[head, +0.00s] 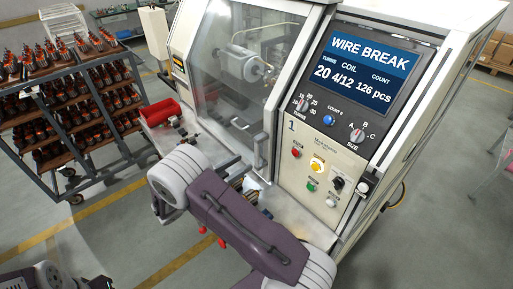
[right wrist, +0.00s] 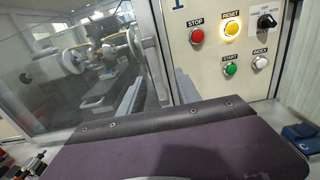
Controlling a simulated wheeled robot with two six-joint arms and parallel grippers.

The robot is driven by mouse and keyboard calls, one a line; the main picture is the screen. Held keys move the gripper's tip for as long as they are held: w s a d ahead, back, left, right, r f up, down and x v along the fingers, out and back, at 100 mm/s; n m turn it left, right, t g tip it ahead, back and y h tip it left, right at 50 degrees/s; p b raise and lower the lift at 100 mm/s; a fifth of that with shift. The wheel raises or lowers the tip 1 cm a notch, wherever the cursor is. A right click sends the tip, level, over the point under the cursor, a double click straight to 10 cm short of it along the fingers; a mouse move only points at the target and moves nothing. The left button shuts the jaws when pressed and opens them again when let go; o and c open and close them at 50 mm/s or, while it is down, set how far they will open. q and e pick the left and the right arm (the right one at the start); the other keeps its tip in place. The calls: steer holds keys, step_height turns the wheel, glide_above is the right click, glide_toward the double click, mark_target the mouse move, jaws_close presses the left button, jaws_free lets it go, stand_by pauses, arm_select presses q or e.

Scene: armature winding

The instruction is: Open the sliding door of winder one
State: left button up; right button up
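Winder one (head: 292,126), marked with a 1, stands in the middle of the head view. Its clear sliding door (head: 215,85) covers the front opening, with its handle side close to the control panel. The upright metal door handle (head: 259,152) is at the door's lower right; the door also shows in the right wrist view (right wrist: 60,95). My right gripper (head: 245,184) is low in front of the handle, mostly hidden behind my purple arm. Only part of my left arm shows at the bottom left.
The screen (head: 360,70) reads WIRE BREAK, above a panel with stop (right wrist: 196,36), lit reset (right wrist: 232,28) and start (right wrist: 230,68) buttons. A red bin (head: 160,112) sits at the machine's left front. A rack (head: 66,135) of wound parts stands left, with open floor between.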

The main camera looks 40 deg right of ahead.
mark_target(255, 152)
steer(key=d+p, duration=0.1)
steer(key=w+d+p, duration=0.1)
steer(key=d, duration=0.1)
steer(key=w+d+p, duration=0.1)
steer(key=d, duration=0.1)
steer(key=shift+d, duration=0.15)
steer(key=d, duration=0.2)
steer(key=d+p, duration=0.1)
steer(key=shift+s+d+f, duration=0.15)
steer(key=shift+s, duration=0.2)
steer(key=shift+w, duration=0.2)
steer(key=shift+c, duration=0.7)
steer(key=shift+w+a, duration=0.15)
steer(key=shift+a, duration=0.1)
jaws_close()
arm_select(q)
steer(key=r, duration=0.3)
steer(key=shift+w+a+r, duration=0.35)
steer(key=shift+w, duration=0.05)
